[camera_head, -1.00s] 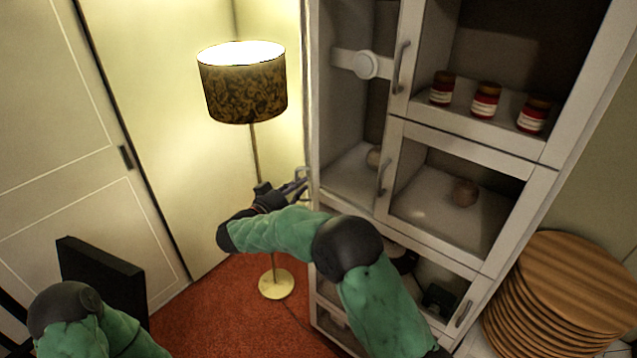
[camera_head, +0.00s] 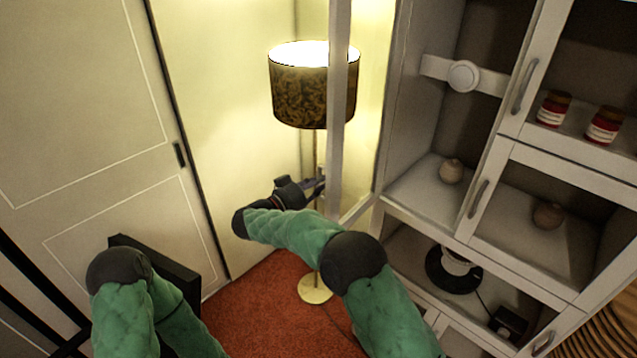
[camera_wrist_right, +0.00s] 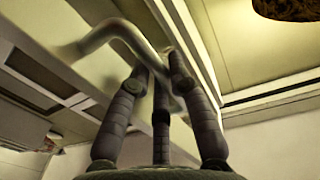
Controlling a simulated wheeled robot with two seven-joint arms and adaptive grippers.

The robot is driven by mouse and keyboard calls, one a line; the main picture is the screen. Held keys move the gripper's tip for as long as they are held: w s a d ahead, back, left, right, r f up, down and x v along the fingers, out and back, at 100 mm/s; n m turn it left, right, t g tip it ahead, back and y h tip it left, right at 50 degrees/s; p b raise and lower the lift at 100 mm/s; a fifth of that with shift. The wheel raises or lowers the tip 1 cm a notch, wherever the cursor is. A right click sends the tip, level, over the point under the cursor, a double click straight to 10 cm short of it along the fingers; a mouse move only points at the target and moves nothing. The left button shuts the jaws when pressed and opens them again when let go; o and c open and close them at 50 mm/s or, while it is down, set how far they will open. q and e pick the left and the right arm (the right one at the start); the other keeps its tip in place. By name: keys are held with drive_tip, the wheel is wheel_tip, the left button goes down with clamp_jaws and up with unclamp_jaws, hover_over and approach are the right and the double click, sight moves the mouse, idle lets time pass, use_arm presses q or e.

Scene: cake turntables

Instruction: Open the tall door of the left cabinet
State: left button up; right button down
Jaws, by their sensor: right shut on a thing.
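The tall door (camera_head: 338,120) of the left cabinet (camera_head: 415,90) stands swung out, its pale frame seen at a steep angle in the head view. Its bottom rail (camera_head: 357,210) runs back toward the cabinet side. My right gripper (camera_head: 318,188) is at the door's free edge, left of the cabinet. In the right wrist view my gripper's dark fingers (camera_wrist_right: 160,75) are closed on the bent metal door handle (camera_wrist_right: 115,30). The handle is mostly hidden in the head view. Only my left arm shows, at lower left; its gripper is out of view.
A lit floor lamp (camera_head: 312,90) stands behind the door, close to my right gripper. Inside the cabinet are a small round pot (camera_head: 452,171) and a black-and-white object (camera_head: 455,268). Red jars (camera_head: 553,108) sit behind the neighbouring door. Red carpet (camera_head: 262,310) lies below.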

drive_tip(key=shift+w+a, duration=0.15)
drive_tip(key=shift+w, duration=0.05)
idle(0.3)
drive_tip(key=c, duration=1.1)
unclamp_jaws()
drive_tip(key=v, duration=1.2)
drive_tip(key=shift+w, duration=0.1)
